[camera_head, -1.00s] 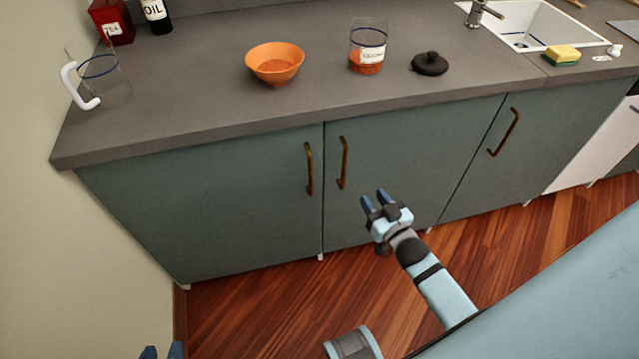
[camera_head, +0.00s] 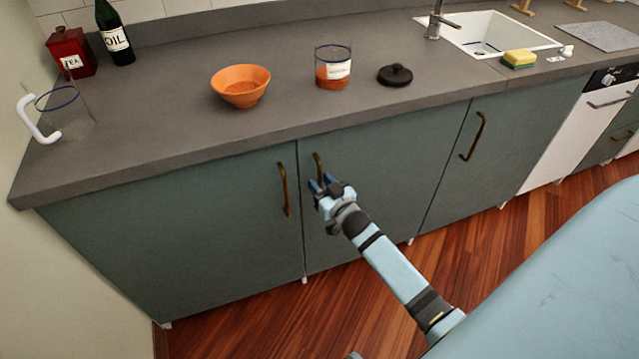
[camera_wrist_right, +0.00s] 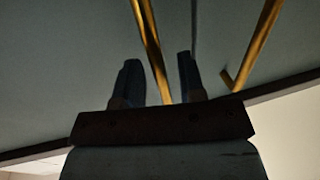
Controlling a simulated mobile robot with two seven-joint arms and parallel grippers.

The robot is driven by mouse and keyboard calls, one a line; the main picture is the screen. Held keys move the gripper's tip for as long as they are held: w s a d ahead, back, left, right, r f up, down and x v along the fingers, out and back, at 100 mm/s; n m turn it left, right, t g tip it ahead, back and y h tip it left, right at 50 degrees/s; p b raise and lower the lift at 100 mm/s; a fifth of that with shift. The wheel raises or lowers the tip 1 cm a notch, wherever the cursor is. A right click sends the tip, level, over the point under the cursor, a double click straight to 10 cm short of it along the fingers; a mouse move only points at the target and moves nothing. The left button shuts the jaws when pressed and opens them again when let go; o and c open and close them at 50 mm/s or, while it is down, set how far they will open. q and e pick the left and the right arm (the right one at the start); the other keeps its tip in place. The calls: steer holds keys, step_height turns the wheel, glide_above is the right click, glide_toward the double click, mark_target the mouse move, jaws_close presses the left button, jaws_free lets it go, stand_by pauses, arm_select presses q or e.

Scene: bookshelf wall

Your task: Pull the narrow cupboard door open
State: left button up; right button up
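The grey-green middle cupboard door (camera_head: 375,170) is shut, as are the wide door (camera_head: 170,230) on its left and the door (camera_head: 520,130) on its right. The middle door's brass handle (camera_head: 318,163) is partly hidden behind my right gripper (camera_head: 322,184). In the right wrist view, the right gripper (camera_wrist_right: 158,78) has its fingers apart, with a brass handle (camera_wrist_right: 152,45) showing between them. The fingers do not look closed on it. A second brass handle (camera_wrist_right: 256,45) is to the right there. My left gripper is not in view.
The grey worktop (camera_head: 200,135) above holds an orange bowl (camera_head: 240,86), a glass jar (camera_head: 333,68), a black lid (camera_head: 395,75) and a clear jug (camera_head: 65,115). A wall (camera_head: 20,270) borders the cupboards on the left. The wooden floor (camera_head: 250,325) is clear.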

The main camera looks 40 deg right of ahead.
steer(key=shift+w, duration=0.4)
steer(key=shift+c, duration=0.3)
jaws_close()
steer(key=shift+s, duration=0.15)
